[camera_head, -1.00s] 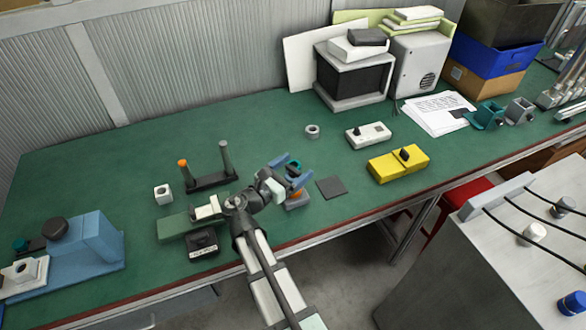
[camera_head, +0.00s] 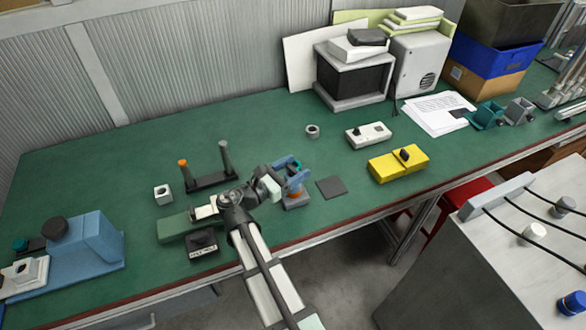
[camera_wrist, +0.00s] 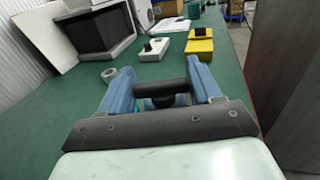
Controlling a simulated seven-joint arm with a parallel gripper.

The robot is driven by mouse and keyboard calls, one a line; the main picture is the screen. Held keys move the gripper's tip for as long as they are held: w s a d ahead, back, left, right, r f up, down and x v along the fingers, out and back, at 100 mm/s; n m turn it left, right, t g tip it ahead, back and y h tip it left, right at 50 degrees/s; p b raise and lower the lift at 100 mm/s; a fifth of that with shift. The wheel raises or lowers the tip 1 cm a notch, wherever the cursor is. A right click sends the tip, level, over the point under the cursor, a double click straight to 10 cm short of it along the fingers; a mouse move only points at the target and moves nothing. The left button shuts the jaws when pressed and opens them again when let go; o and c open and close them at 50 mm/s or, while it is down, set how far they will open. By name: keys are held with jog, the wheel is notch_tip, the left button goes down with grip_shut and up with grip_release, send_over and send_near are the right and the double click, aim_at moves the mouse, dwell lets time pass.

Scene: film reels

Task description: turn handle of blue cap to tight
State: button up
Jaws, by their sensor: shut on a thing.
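My gripper (camera_head: 290,177) has blue fingers and is over a small blue-grey fixture (camera_head: 297,202) near the table's front edge. The fixture has an orange part, and a teal part shows close by. In the wrist view, my gripper (camera_wrist: 160,86) is shut on a dark handle (camera_wrist: 160,89), a bar lying across between the two fingers. A dark round part and some blue show just below the bar. My fingers and wrist hide most of the cap, so its angle and tightness cannot be told.
A dark square pad (camera_head: 330,187) lies right of the fixture, with a yellow block (camera_head: 398,163) farther right. A two-post stand (camera_head: 210,181) and a black box (camera_head: 203,244) are left of my gripper. A separate blue knob (camera_head: 572,303) is on the grey cabinet.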

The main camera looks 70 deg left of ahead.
aim_at(293, 168)
jog(key=m+h, duration=0.1)
jog(key=h, duration=0.1)
jog(key=m+h, duration=0.1)
jog(key=h, duration=0.1)
jog(key=m+h, duration=0.2)
jog(key=shift+a+t, duration=0.25)
jog(key=shift+t, duration=0.05)
jog(key=shift+d+m+g+h, duration=0.1)
jog(key=shift+m+g+h, duration=0.2)
jog(key=shift+m+h, duration=0.8)
jog(key=shift+d+m+g+h, duration=0.1)
jog(key=shift+m+g+h, duration=0.35)
jog(key=shift+h, duration=1.15)
jog(key=shift+m, duration=0.25)
jog(key=o, duration=1)
notch_tip(293, 168, up, 10)
